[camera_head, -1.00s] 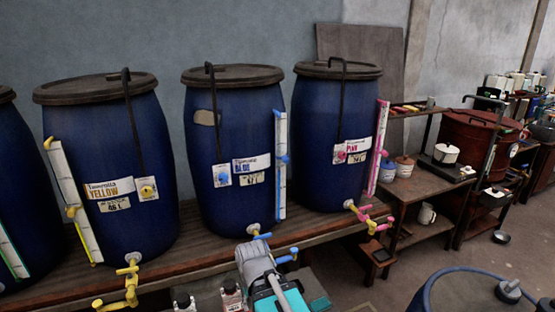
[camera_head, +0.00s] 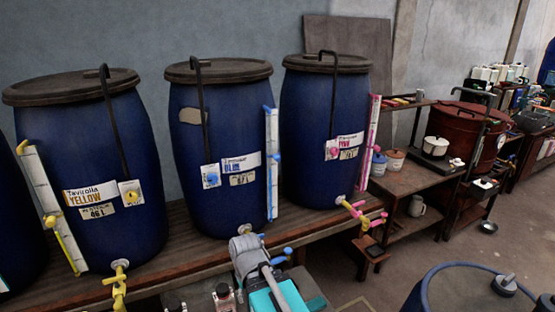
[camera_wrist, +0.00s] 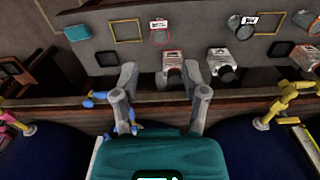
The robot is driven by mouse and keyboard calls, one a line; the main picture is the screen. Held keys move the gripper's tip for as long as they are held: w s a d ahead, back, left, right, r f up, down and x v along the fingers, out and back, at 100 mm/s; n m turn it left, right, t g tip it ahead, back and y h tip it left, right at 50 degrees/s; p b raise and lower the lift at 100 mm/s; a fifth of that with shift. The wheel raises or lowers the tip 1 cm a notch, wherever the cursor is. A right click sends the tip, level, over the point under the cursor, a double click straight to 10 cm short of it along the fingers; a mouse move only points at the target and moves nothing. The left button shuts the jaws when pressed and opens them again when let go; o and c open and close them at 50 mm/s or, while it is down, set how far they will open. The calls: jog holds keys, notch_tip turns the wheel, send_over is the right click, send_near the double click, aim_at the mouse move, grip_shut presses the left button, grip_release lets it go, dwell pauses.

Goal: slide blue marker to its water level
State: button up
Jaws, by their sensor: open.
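The blue vat (camera_head: 190,140), labelled BLUE, stands in the middle of the row in the head view. A white level gauge (camera_head: 272,185) runs up its right side. The blue marker (camera_head: 275,158) sits about halfway up this gauge. Any water level line is too small to read. My gripper (camera_head: 248,243) is low in front of the blue vat, below and left of the marker, apart from it. In the wrist view my gripper (camera_wrist: 159,72) has its two fingers spread with nothing held. The marker cannot be made out there.
The blue tap (camera_wrist: 95,98) is left of my fingers in the wrist view. The yellow vat (camera_head: 110,235) and pink vat (camera_head: 305,120) stand on either side. Yellow (camera_head: 119,285) and pink (camera_head: 365,218) taps stick out over the bench front. Bottles and frames lie below the bench.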

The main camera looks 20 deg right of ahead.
jog(key=shift+o, duration=1)
jog(key=shift+w, duration=0.4)
jog(key=w+r+n+t+y, duration=0.2)
jog(key=w+r+t+y, duration=0.15)
jog(key=w, duration=0.55)
jog(key=m+t+h+p, duration=0.1)
jog(key=m+t+h, duration=0.3)
jog(key=t, duration=1.1)
send_near(279, 160)
jog(key=s, duration=0.3)
jog(key=shift+w+d+r+m+g+y, duration=0.1)
jog(key=shift+d+r+m+g+y, duration=0.15)
jog(key=shift+r+m+y, duration=0.15)
jog(key=shift+f, duration=0.1)
jog(key=w, duration=1.3)
jog(key=shift+w+a, duration=0.2)
jog(key=shift+w, duration=0.2)
